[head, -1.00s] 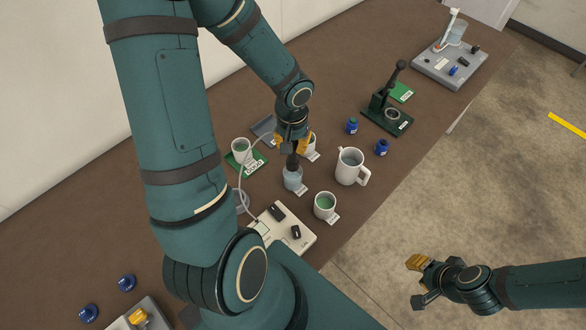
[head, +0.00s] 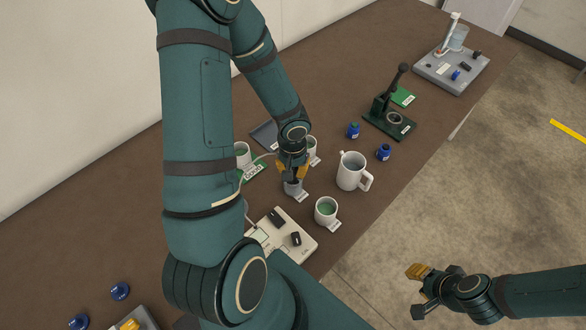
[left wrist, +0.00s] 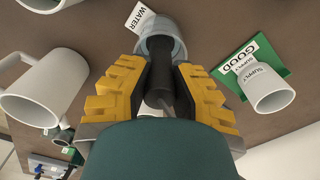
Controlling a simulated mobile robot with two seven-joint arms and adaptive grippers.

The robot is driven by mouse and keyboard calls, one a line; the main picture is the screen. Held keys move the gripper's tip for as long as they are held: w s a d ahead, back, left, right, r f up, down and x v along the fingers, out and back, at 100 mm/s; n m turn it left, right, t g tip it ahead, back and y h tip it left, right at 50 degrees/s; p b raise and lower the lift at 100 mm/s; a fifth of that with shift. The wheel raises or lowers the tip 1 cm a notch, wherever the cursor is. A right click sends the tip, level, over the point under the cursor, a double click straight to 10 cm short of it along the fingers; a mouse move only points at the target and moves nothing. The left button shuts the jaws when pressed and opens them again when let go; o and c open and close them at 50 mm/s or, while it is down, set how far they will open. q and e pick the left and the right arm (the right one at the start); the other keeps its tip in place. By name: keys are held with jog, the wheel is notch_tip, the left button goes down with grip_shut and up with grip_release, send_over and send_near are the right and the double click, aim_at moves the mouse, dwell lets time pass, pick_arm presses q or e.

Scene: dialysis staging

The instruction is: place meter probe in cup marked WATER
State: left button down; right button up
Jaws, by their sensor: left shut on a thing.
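My left gripper (head: 293,178) is shut on the dark meter probe (left wrist: 184,88), which points down at the cup marked WATER. The cup (head: 292,190) is greyish and partly hidden under the gripper in the head view. In the left wrist view the cup (left wrist: 166,27) stands just beyond the fingertips, beside its white WATER tag (left wrist: 140,18). The probe's far end overlaps the cup's mouth there; how deep it sits cannot be told. My right gripper (head: 416,288) is open and empty, over the floor at lower right.
A white jug (head: 352,172) and a cup of green liquid (head: 326,210) stand right of the WATER cup. The cream meter box (head: 295,248) lies in front. A supply cup (left wrist: 268,90) stands by a green GOOD card (left wrist: 245,58). Blue-capped bottles and a dark press (head: 389,120) are farther right.

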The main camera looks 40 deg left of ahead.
pick_arm(q)
jog(key=shift+r, duration=0.1)
jog(key=c, duration=0.9)
grip_release()
jog(key=shift+r, duration=0.3)
notch_tip(320, 180, up, 11)
jog(key=p, duration=0.3)
jog(key=shift+s+r, duration=0.15)
jog(key=shift+r, duration=0.05)
